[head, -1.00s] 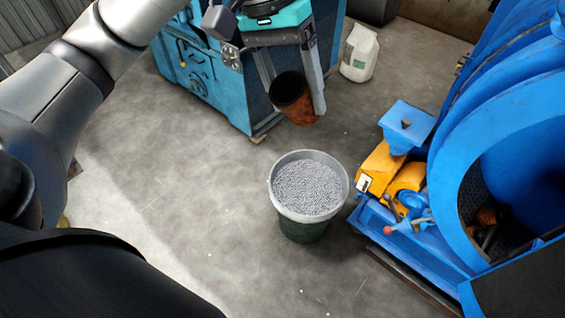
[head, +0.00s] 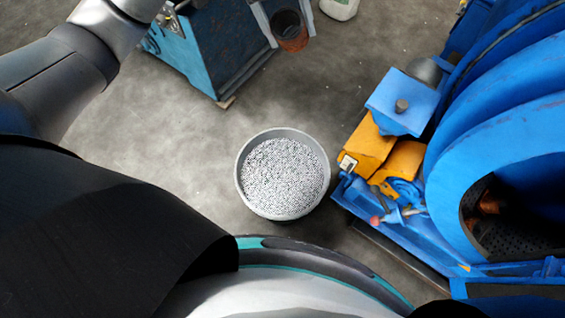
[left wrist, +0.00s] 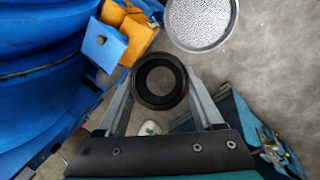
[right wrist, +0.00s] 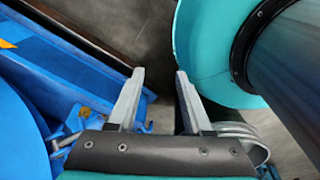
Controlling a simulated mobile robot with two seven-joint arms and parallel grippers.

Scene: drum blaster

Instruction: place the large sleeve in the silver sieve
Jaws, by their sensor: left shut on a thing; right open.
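The large sleeve (head: 291,33), a rusty brown open cylinder, is held between the fingers of my left gripper (head: 290,40) at the top of the head view. In the left wrist view the sleeve (left wrist: 139,88) shows end-on as a dark ring between the fingertips. The silver sieve (head: 283,214) appears as a round grey rim around silver granules, at the middle of the head view. It is apart from the sleeve, and shows at the top of the left wrist view (left wrist: 228,35). My right gripper (right wrist: 160,76) is open and empty in the right wrist view.
The blue drum machine (head: 460,140) with orange parts (head: 368,148) stands right of the sieve. A teal-blue cabinet (head: 220,50) stands behind at upper left. A white container (head: 340,8) is at the top edge. Concrete floor (head: 170,150) left of the sieve is clear.

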